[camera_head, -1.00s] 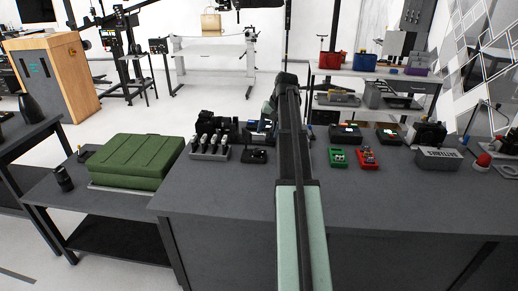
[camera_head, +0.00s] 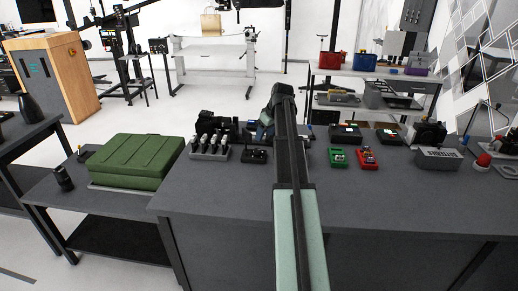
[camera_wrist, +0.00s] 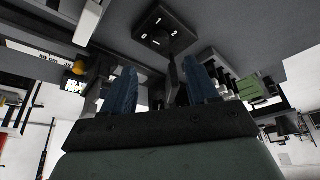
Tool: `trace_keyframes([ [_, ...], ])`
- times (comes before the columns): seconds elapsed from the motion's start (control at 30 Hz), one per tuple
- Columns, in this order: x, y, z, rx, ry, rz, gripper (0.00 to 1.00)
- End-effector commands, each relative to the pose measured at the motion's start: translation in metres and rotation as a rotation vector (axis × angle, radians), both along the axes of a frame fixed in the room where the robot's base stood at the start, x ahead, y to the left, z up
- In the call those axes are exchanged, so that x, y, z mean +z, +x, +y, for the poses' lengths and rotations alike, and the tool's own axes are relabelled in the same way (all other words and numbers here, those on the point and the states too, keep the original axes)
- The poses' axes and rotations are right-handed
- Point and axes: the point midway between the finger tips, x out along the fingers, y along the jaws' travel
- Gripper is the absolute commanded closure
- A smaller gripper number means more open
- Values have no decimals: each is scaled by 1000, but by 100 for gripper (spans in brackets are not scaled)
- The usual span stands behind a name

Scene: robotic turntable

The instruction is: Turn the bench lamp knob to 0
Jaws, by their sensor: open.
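A small black square unit with white marks around its middle, which looks like the lamp knob unit (camera_wrist: 165,30), is at the top of the wrist view. Its marks are small, and I cannot tell for certain where the knob points. In the head view what seems the same unit (camera_head: 254,156) sits on the grey bench, just left of my arm. My gripper (camera_wrist: 160,66) is open, with its two blue fingers apart. The fingertips appear below the unit in the wrist picture and do not visibly touch it. In the head view my arm mostly hides the gripper.
A green case (camera_head: 137,161) lies farther left. Green (camera_head: 338,158) and red (camera_head: 366,158) boxes sit right of my arm. The bench front (camera_head: 230,190) is clear.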

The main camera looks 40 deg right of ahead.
Motion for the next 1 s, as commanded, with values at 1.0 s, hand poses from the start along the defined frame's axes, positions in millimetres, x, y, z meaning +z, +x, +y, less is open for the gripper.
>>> trace_keyframes([
  [1.0,-90,37,4,-2,1,0,41],
])
